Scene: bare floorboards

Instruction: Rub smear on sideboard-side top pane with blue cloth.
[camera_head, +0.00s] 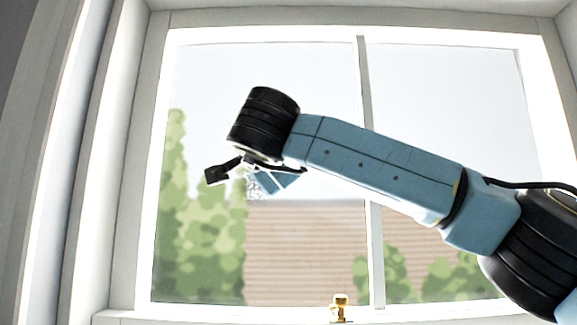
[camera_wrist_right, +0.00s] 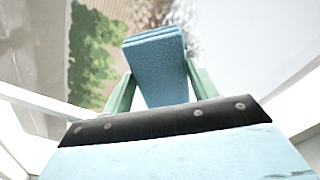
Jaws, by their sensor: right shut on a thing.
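My right gripper (camera_head: 262,178) comes in from the right and is in front of the left-hand window pane (camera_head: 290,90), partly hidden behind my wrist. In the right wrist view the gripper (camera_wrist_right: 162,88) is shut on a folded blue cloth (camera_wrist_right: 158,52), which sticks out beyond the greenish fingers. The cloth also shows as a blue patch (camera_head: 275,181) in the head view. A whitish speckled smear (camera_head: 253,188) is on the glass just beside the cloth; it also shows past the cloth's end in the wrist view (camera_wrist_right: 182,12). I cannot tell whether the cloth touches the glass. My left gripper is not in view.
A white window frame (camera_head: 155,170) surrounds the glass, with a vertical bar (camera_head: 376,255) between left and right panes. A brass latch (camera_head: 340,307) stands at the bottom edge. A brick-like wall and bushes show outside. No sideboard is in view.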

